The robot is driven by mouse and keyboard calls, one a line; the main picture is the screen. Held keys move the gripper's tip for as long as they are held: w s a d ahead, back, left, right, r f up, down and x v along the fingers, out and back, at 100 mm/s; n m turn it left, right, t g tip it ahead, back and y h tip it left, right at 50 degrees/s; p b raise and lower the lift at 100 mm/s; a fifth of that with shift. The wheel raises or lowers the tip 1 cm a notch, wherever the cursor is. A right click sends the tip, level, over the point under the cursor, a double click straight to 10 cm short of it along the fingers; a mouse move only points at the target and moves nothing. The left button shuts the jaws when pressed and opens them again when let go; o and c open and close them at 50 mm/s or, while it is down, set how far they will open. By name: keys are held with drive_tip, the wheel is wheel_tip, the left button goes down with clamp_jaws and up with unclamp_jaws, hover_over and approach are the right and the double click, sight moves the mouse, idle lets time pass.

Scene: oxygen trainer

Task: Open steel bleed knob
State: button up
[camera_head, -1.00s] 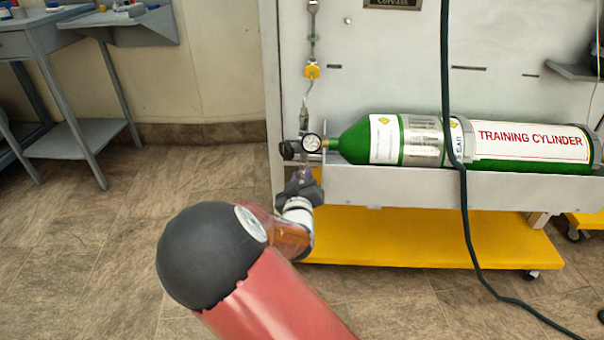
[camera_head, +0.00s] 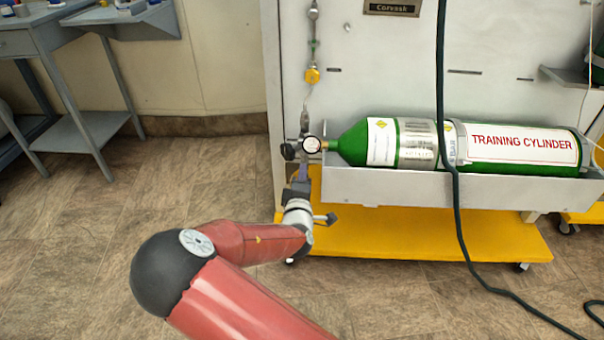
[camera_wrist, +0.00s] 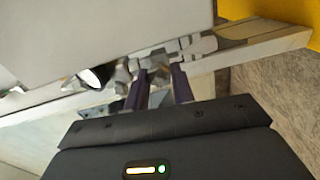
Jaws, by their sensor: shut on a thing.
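The steel bleed knob (camera_wrist: 155,63) is a small grey metal piece between my fingertips in the wrist view, partly hidden by them. My gripper (camera_wrist: 158,76) has its two dark purple fingers closed around it from below. In the head view my gripper (camera_head: 302,170) points up at the underside of the regulator on the cylinder's neck, and the knob is too small and covered to make out there. The pressure gauge (camera_head: 312,145) and a black knob (camera_head: 289,150) sit just above my gripper.
A green training cylinder (camera_head: 350,144) lies in a grey metal trough (camera_head: 400,190) right of the regulator. A yellow base (camera_head: 430,235) is below it. A black hose (camera_head: 455,215) hangs across the cylinder. Grey benches stand at the left, with open floor between.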

drive_tip(key=n, duration=1.1)
drive_tip(key=n+p, duration=0.1)
drive_tip(key=n, duration=1)
drive_tip(key=shift+d+f, duration=0.15)
idle(0.3)
drive_tip(key=o, duration=1)
drive_tip(key=s, duration=0.8)
